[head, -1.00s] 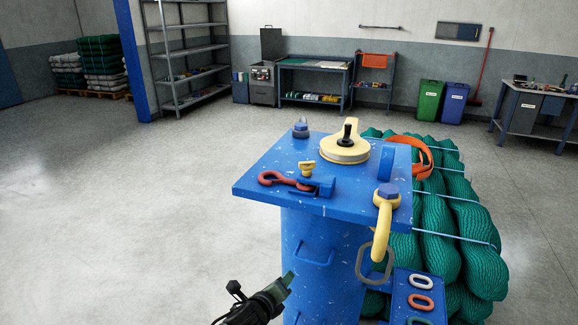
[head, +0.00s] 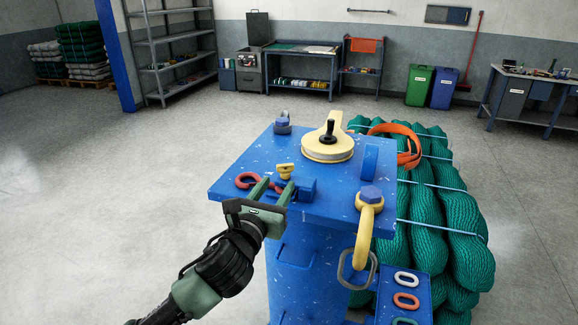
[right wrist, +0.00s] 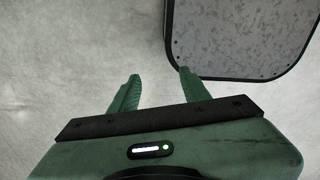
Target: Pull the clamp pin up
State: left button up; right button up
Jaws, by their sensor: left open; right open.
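The clamp pin with its yellow knob (head: 285,171) stands upright at the small blue clamp (head: 306,189), on the front left of the blue post's top plate (head: 237,194). A red link (head: 246,179) lies at the clamp's left, partly hidden by my gripper. My left gripper (head: 275,189) is open and empty at the plate's front edge. Its two fingers point toward the yellow knob, which shows just beyond and between them; I cannot tell that they touch it. My right gripper (right wrist: 159,79) is open and empty above the grey floor in the right wrist view.
Green net bundles (head: 440,215) lie at the right. The floor at the left is clear. A dark rounded panel (right wrist: 240,35) is near my right gripper.

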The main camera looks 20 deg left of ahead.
aim_at(284, 173)
pick_arm(q)
jog(key=w+p, duration=0.1)
jog(key=w, duration=0.2)
jog(key=w+p, duration=0.1)
jog(key=w, duration=0.2)
jog(key=shift+w+d+r, duration=0.1)
jog(key=shift+w+r, duration=0.05)
jog(key=shift+r, duration=0.05)
jog(key=shift+w+f, duration=0.1)
jog(key=shift+w, duration=0.2)
jog(key=shift+s, duration=0.1)
grip_shut()
pick_arm(e)
jog(key=shift+s+r, duration=0.2)
jog(key=shift+r, duration=0.35)
jog(key=shift+s+r, duration=0.2)
jog(key=shift+r, duration=0.35)
